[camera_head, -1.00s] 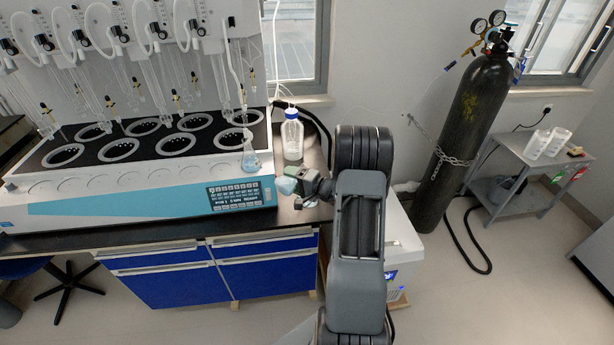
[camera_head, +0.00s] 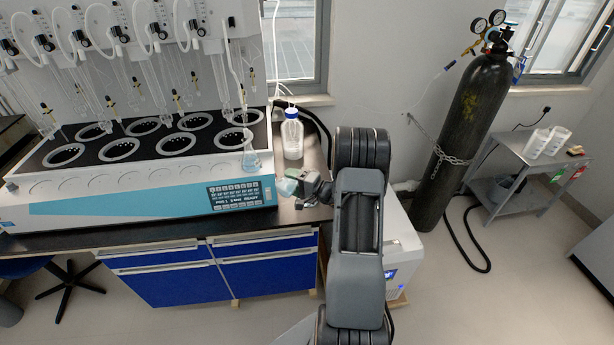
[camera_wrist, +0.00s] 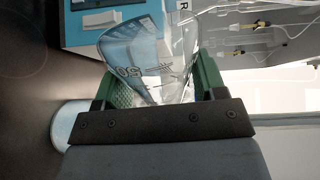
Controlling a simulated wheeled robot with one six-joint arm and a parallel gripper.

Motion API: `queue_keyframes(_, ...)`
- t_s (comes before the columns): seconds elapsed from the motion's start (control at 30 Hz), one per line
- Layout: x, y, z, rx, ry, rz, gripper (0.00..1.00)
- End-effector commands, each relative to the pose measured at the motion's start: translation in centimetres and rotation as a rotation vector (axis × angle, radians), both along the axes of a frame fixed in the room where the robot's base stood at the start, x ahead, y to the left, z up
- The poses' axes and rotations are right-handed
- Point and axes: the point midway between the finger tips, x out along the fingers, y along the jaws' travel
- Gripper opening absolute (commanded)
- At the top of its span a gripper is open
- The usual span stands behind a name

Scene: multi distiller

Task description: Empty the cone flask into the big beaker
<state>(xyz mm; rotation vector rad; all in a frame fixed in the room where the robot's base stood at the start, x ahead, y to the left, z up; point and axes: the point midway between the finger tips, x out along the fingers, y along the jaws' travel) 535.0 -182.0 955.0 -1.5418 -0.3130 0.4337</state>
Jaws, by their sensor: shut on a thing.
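My gripper (camera_head: 300,184) is over the dark counter, just right of the machine's control panel. It is shut on a clear glass vessel with pale blue in it (camera_head: 287,186), which I take for the cone flask. That view is turned sideways, so the flask appears tipped over. A pale round shape (camera_wrist: 70,125) shows at the lower left, partly hidden by my gripper. I cannot make out the big beaker with certainty.
The distiller (camera_head: 150,200) fills the left counter, with glass tubes above. Another conical glass flask (camera_head: 250,158) stands on its right end. A blue-capped bottle (camera_head: 292,136) stands behind my gripper. A black gas cylinder (camera_head: 465,135) and a grey cart (camera_head: 510,175) are right.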

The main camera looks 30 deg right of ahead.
Motion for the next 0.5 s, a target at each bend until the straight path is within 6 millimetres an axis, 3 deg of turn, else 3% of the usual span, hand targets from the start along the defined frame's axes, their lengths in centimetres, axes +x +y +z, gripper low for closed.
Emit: queue_keyframes(0.5,0.01,-0.09,0.36,0.038,0.009,0.0,0.36)
